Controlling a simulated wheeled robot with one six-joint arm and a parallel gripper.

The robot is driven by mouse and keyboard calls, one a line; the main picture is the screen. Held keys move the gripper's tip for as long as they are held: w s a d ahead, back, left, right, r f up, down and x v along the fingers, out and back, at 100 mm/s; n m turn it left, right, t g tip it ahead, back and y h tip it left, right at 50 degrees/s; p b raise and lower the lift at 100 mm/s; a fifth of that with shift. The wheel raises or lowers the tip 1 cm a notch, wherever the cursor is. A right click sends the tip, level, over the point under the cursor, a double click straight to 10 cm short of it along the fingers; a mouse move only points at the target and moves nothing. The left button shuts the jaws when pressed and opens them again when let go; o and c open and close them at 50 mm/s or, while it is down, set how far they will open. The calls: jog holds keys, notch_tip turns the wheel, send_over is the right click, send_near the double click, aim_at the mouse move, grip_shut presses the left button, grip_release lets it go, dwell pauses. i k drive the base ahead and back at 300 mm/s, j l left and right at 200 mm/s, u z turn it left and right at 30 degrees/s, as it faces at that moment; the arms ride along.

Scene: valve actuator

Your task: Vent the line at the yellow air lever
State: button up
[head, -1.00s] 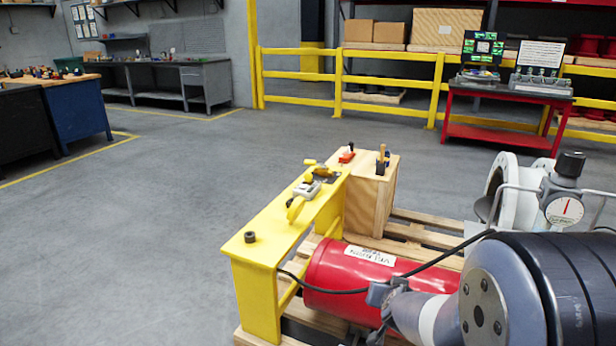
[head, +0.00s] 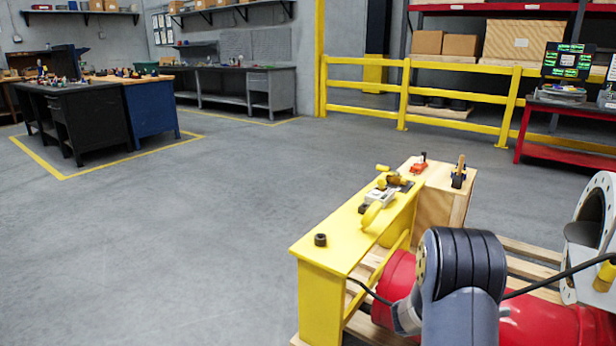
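A yellow stand (head: 335,245) carries a small cluster of air fittings on its top, near its far end. The cluster has a white-grey body (head: 381,197), a yellow curved part (head: 372,214) at its near side, and a small yellow handle (head: 383,168) on a brass-coloured fitting (head: 397,181). I cannot tell for sure which yellow part is the air lever, or its position. My grey and black arm is at the lower right, in front of a red tank (head: 540,325). No gripper fingers show; that end is hidden or out of frame.
A black knob (head: 320,240) sits on the stand's near end. A black hose crosses behind my arm. Open floor (head: 200,240) lies left.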

aim_at(380, 168)
jog(key=i+j+u, duration=0.25)
jog(key=u, duration=0.15)
jog(key=i+j+u, duration=0.3)
jog(key=u, duration=0.15)
jog(key=i+j+u, duration=0.25)
jog(key=u, duration=0.15)
jog(key=i+u, duration=0.45)
jog(key=i+z, duration=0.25)
jog(key=i, duration=0.25)
jog(key=i+j+z, duration=0.2)
jog(key=i, duration=0.35)
jog(key=i+j+z, duration=0.25)
jog(key=i, duration=0.25)
jog(key=i+l+z, duration=0.3)
jog(key=z, duration=0.15)
jog(key=i+l+z, duration=0.15)
jog(key=i+z, duration=1.15)
jog(key=i+l+z, duration=0.1)
jog(key=l, duration=0.25)
jog(key=i+l+z, duration=0.1)
jog(key=i+l, duration=0.2)
jog(key=i+l+z, duration=0.1)
jog(key=l, duration=0.3)
jog(key=i, duration=0.1)
